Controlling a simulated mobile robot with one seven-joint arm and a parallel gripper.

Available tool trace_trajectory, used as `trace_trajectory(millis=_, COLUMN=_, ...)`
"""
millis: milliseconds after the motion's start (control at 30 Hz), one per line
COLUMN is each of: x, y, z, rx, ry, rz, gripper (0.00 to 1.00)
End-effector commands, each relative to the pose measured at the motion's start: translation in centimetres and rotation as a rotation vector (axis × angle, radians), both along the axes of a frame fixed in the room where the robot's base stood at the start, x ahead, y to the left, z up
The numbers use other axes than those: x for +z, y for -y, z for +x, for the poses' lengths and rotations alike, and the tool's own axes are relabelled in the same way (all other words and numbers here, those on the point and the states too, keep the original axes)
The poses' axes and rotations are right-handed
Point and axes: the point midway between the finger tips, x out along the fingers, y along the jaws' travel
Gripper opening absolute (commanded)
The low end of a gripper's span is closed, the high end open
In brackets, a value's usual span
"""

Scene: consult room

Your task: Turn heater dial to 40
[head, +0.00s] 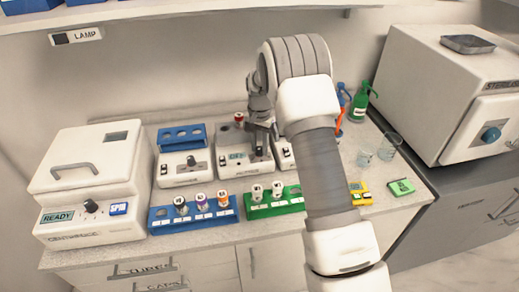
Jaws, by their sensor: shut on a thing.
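Small white bench units stand in a row at the back of the counter. The middle white unit (231,169) has a small display (236,157) and a dark dial on its front right. Its label and display are too small to read, so I cannot be sure it is the heater. My gripper (261,143) reaches down over this unit from the right. It is shut on what appears to be the dial, which the fingers mostly hide. The dial's pointer and scale cannot be read.
A red-capped tube (239,118) stands in the middle unit, just left of my gripper. Blue-topped unit (183,168) is left, another unit (285,156) close right. Blue rack (160,227) and green rack (258,212) hold vials in front. Centrifuge (90,185), beakers (390,141) and sterilizer (440,100) flank.

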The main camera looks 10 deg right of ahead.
Motion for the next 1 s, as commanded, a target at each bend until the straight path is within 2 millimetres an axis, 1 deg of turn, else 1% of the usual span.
trace_trajectory(millis=200, x=-0.07, y=0.03, z=0.06, rx=0.193, ry=0.002, rz=0.001, gripper=0.00)
trace_trajectory(millis=500, x=0.05, y=0.03, z=0.07, rx=0.395, ry=0.002, rz=0.000, gripper=0.00)
trace_trajectory(millis=700, x=0.09, y=0.03, z=0.06, rx=0.470, ry=0.002, rz=0.000, gripper=0.00)
trace_trajectory(millis=1000, x=0.13, y=-0.02, z=0.06, rx=0.507, ry=0.002, rz=0.000, gripper=0.00)
